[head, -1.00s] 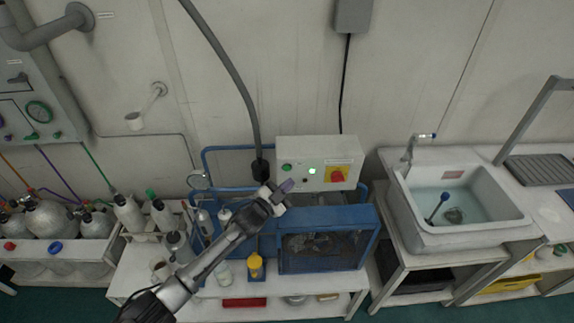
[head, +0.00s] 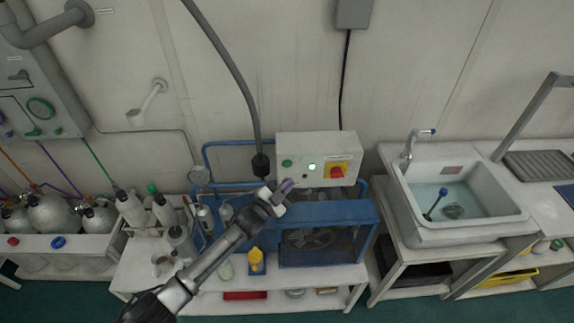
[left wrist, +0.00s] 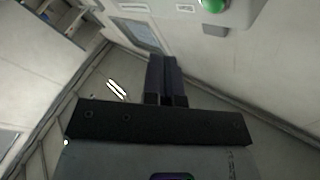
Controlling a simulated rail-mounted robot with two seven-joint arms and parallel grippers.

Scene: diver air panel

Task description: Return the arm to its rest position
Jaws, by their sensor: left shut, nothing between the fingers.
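My left arm reaches in from the bottom left of the head view. Its gripper (head: 284,188) is shut and empty, in front of the blue-framed compressor (head: 330,213) and just below the control box (head: 317,158). The box has a green button, a lit green lamp and a red switch on a yellow plate. In the left wrist view the dark fingers (left wrist: 166,80) are together with nothing between them. A green button (left wrist: 213,5) shows at the top of that view, apart from the fingers. My right gripper is not in view.
Bottles and a yellow-topped container (head: 256,258) stand left of the compressor on the white bench. Gas cylinders (head: 52,214) are at the far left. A sink (head: 460,205) with water is at the right. A grey hose (head: 232,75) hangs down behind the gripper.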

